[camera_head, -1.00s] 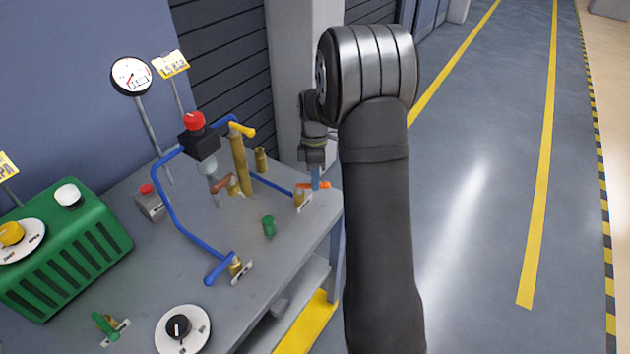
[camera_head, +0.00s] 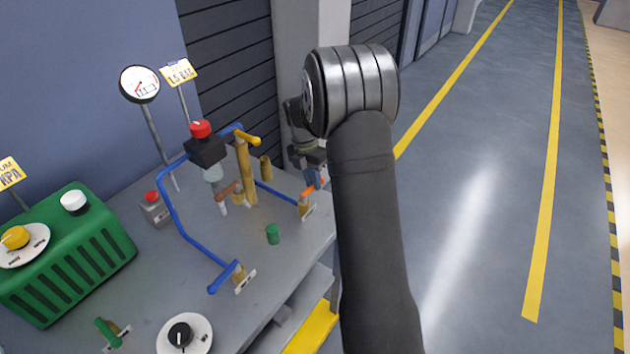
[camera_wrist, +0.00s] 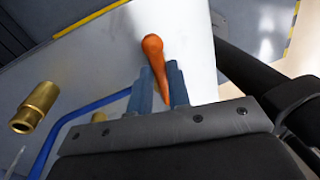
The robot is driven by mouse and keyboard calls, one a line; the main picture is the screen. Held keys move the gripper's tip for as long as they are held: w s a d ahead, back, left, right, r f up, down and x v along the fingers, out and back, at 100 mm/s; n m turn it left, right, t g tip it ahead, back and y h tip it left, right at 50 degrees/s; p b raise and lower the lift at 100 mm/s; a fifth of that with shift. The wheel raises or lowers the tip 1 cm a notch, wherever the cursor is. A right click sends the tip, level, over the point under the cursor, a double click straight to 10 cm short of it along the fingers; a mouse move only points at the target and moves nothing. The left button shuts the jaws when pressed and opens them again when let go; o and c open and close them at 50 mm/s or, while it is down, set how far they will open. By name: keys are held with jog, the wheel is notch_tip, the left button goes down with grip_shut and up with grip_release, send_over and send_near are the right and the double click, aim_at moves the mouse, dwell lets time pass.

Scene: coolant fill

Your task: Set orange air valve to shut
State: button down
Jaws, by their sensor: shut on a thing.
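The orange air valve handle (camera_head: 309,191) sits on a brass body (camera_head: 303,207) at the right end of a blue pipe, near the bench's right edge. In the wrist view the orange handle (camera_wrist: 154,56) is a tapered lever lying between the two blue fingers of my gripper (camera_wrist: 160,88). My gripper (camera_head: 314,180) is shut on the handle. In the head view my arm stands in front of part of the gripper. A small white label lies beside the valve body; its text is too small to read.
A brass fitting (camera_wrist: 34,107) shows left of my gripper. Open floor lies right of the bench.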

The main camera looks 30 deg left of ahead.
jog(key=shift+a+n, duration=0.2)
jog(key=shift+n, duration=0.3)
jog(key=c, duration=1.3)
grip_release()
jog(key=shift+c, duration=0.2)
jog(key=a+r, duration=0.1)
jog(key=r, duration=0.7)
jog(key=a+r, duration=0.2)
jog(key=r, duration=0.7)
jog(key=shift+a, duration=0.25)
